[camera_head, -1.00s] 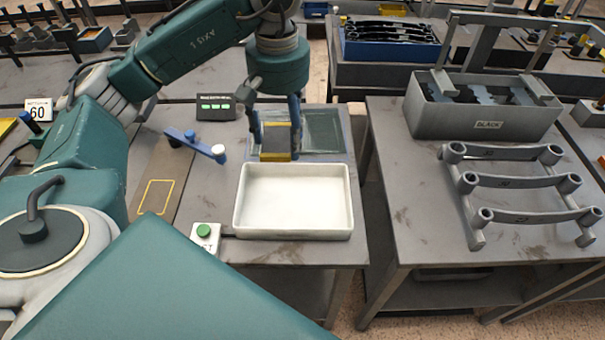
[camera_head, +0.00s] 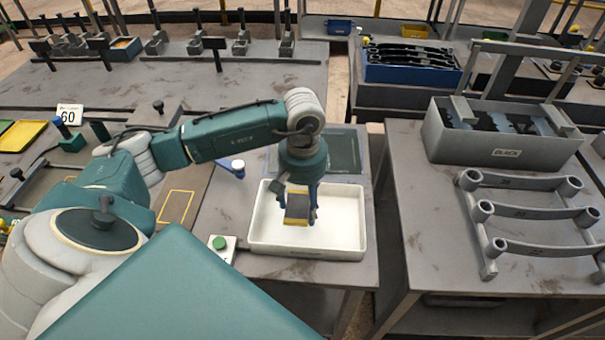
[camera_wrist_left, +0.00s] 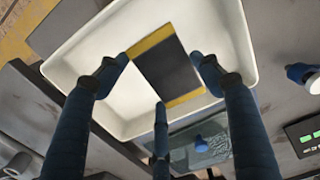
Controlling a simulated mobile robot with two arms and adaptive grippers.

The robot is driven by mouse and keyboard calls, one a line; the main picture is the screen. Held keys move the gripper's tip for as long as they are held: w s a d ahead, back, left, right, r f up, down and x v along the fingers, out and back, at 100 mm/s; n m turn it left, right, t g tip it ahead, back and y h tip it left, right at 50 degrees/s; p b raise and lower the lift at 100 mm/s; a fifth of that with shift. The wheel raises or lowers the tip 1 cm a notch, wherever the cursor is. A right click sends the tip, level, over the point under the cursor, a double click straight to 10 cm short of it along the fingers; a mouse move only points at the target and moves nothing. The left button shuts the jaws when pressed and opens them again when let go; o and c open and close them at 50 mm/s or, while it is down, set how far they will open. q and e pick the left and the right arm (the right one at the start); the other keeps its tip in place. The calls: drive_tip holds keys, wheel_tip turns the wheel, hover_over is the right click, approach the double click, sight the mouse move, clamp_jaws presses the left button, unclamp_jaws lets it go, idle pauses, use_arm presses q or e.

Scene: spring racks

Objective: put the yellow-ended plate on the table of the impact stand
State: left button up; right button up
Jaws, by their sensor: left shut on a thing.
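The yellow-ended plate (camera_head: 297,206) is dark with a yellow band at each end. My left gripper (camera_head: 299,217) is shut on it and holds it over the white tray (camera_head: 308,251). In the left wrist view the plate (camera_wrist_left: 168,68) sits between the blue fingers, with the pale tray floor behind it. The gap between plate and tray floor is hard to judge. A flat strip with a yellow outlined rectangle (camera_head: 176,207) lies left of the tray; I cannot tell whether it belongs to the impact stand. My right gripper is out of view.
A box with a green button (camera_head: 222,247) stands at the tray's left front corner. On the right table are a grey bin (camera_head: 500,150) and a grey spring rack (camera_head: 530,210).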

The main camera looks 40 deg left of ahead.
use_arm(q)
drive_tip(key=shift+f, duration=0.45)
drive_tip(key=shift+a+f, duration=0.1)
drive_tip(key=shift+f, duration=0.05)
drive_tip(key=shift+f+b, duration=0.6)
drive_tip(key=shift+b, duration=0.2)
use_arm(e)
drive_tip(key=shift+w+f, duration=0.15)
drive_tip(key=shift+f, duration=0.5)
use_arm(q)
drive_tip(key=o, duration=1.9)
